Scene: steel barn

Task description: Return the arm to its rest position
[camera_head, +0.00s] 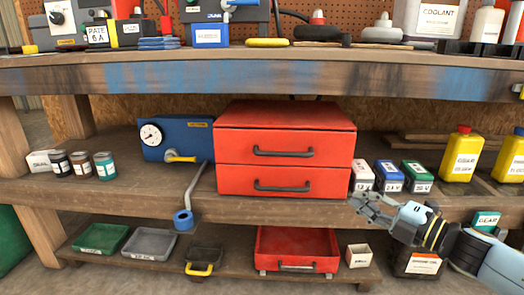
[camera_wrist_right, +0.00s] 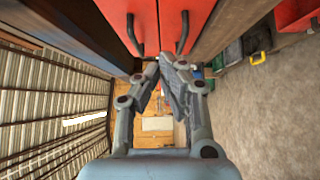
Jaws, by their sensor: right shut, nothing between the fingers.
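My right gripper (camera_head: 368,206) is in the lower right of the head view, in front of the middle shelf's edge, just right of the red two-drawer cabinet (camera_head: 285,150). Its fingers are closed together and hold nothing. In the right wrist view the gripper (camera_wrist_right: 165,62) points past the cabinet's red drawer fronts (camera_wrist_right: 155,20), with the fingertips close together. My right arm comes in from the lower right corner of the head view. Both cabinet drawers look shut. My left gripper is not in view.
Small boxes (camera_head: 390,177) and yellow bottles (camera_head: 461,154) stand on the middle shelf near my right arm. A red tray (camera_head: 296,248) and a small white box (camera_head: 358,255) are on the low shelf. The thick upper shelf (camera_head: 260,75) spans overhead. A blue gauge unit (camera_head: 178,139) stands left of the cabinet.

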